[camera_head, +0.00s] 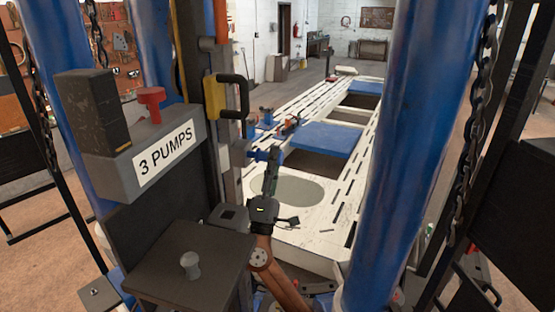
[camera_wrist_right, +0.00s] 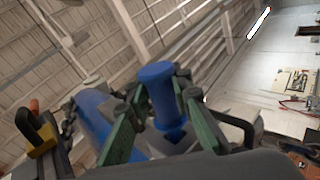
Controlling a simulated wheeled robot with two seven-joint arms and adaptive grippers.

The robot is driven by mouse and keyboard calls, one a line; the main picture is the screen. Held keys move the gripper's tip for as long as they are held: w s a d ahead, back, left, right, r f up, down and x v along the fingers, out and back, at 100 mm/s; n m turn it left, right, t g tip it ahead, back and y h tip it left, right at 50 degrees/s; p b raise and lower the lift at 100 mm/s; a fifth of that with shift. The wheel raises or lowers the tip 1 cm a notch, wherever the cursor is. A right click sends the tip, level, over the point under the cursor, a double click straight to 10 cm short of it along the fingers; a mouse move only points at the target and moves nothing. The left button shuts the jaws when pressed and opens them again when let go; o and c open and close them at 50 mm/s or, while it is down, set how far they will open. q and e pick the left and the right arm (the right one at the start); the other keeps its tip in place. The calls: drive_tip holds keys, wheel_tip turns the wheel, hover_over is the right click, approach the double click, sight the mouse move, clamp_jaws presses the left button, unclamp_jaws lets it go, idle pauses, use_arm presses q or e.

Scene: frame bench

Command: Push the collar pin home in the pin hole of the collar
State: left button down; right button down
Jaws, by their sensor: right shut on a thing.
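My right gripper (camera_head: 270,168) reaches up from the bottom middle beside the grey post. Its green fingers are shut on a blue pin with a wide round head, the collar pin (camera_head: 262,154). In the right wrist view the gripper (camera_wrist_right: 162,92) has its fingers on both sides of the collar pin (camera_wrist_right: 155,76), whose head stands out between them. In the head view the pin lies close to the right side of the post. The collar and its pin hole cannot be made out clearly, so I cannot tell whether the pin is in the hole. My left gripper is not in view.
A yellow bracket with a black handle (camera_head: 232,95) sticks out from the post above the gripper. A grey box labelled "3 PUMPS" (camera_head: 150,160) stands left. A thick blue column (camera_head: 415,130) stands right. The white slotted bench (camera_head: 320,225) extends behind.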

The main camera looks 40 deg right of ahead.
drive_tip(key=shift+w+a+b, duration=0.55)
drive_tip(key=shift+w+a, duration=0.2)
drive_tip(key=shift+w, duration=0.1)
drive_tip(key=c, duration=1.7)
unclamp_jaws()
drive_tip(key=shift+o, duration=0.2)
drive_tip(key=v, duration=1.2)
drive_tip(key=shift+d, duration=0.1)
